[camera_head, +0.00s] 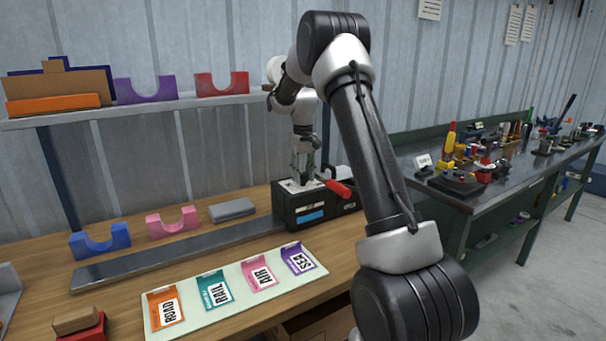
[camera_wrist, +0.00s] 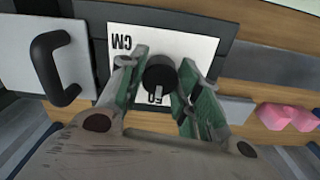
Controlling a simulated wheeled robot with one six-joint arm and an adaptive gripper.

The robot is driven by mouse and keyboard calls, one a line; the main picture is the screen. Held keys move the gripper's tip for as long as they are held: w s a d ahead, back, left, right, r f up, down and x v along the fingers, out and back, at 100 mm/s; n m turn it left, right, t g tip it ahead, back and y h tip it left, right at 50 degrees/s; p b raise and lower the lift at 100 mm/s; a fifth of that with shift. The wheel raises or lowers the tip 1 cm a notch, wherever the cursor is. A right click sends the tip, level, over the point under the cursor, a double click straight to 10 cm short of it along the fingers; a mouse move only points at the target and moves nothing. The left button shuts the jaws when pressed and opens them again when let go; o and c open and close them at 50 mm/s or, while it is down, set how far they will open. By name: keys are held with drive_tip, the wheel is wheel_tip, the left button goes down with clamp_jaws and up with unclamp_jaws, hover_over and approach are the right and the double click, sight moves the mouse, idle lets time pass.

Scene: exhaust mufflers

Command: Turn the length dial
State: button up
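The length dial is a round black knob (camera_wrist: 160,74) on a white plate (camera_wrist: 196,45) marked "CM" and, upside down, "50". In the wrist view my gripper (camera_wrist: 162,78) has one green-padded finger on each side of the knob. The gaps are very narrow, so I cannot tell whether the pads touch it. In the head view my gripper (camera_head: 304,172) points down over the dark machine (camera_head: 288,221) that bears the plate. The knob is hidden there by my gripper.
A label mat (camera_head: 232,289) with several coloured labels lies in front. Blue (camera_head: 100,240) and pink (camera_head: 172,222) cradles stand left. A shelf (camera_head: 190,103) runs behind.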

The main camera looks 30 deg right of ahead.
sight(303, 173)
drive_tip(key=o, duration=0.4)
drive_tip(key=shift+c, duration=0.2)
wheel_tip(303, 173, up, 12)
idle(0.5)
